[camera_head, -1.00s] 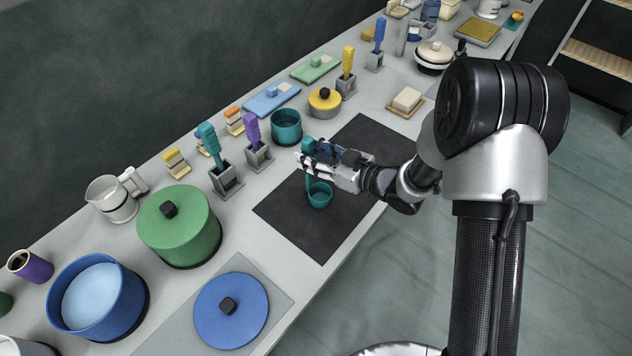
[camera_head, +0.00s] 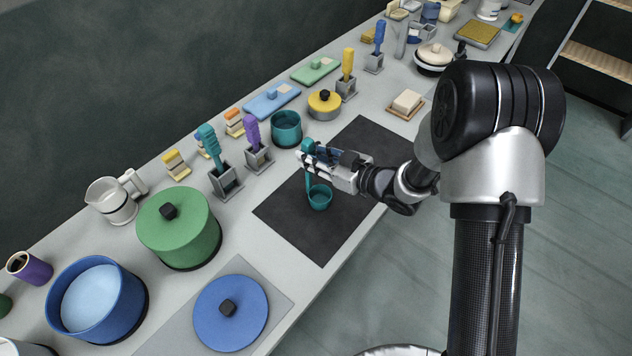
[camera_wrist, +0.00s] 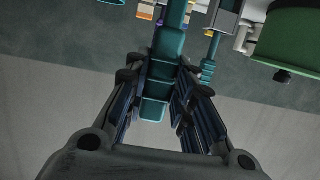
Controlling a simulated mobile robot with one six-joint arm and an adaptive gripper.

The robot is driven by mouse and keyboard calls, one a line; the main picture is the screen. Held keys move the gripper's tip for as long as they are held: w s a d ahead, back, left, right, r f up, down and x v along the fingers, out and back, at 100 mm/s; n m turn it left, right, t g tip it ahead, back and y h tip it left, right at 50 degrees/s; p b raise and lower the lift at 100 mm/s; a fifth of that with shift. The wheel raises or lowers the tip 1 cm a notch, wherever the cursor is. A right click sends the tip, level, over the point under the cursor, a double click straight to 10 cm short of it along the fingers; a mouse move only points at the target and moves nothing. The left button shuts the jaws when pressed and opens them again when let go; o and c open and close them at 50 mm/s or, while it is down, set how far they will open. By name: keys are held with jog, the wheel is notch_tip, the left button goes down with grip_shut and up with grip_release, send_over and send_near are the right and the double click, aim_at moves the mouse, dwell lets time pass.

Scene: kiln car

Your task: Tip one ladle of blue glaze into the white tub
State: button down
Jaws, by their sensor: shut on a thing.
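My gripper (camera_head: 318,160) is shut on the upright handle of a teal ladle (camera_head: 320,198). The ladle's cup hangs just above or on the dark mat (camera_head: 290,212); I cannot tell which. In the wrist view the teal handle (camera_wrist: 160,80) runs between the fingers. A blue pot (camera_head: 125,316) of light blue glaze (camera_head: 90,297) stands uncovered at the lower left, well away from my gripper. A blue lid (camera_head: 231,312) with a black knob lies to its right. A white container (camera_head: 22,347), perhaps the tub, is cut off at the bottom left corner.
A green lidded pot (camera_head: 180,229) and a white pitcher (camera_head: 113,201) stand between the ladle and the blue pot. Holders with a teal tool (camera_head: 211,145) and a purple tool (camera_head: 252,132) stand left of the mat. A teal pot (camera_head: 286,129) stands behind it.

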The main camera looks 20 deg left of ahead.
notch_tip(320, 180, up, 9)
jog(key=p, duration=0.6)
jog(key=shift+p, duration=0.3)
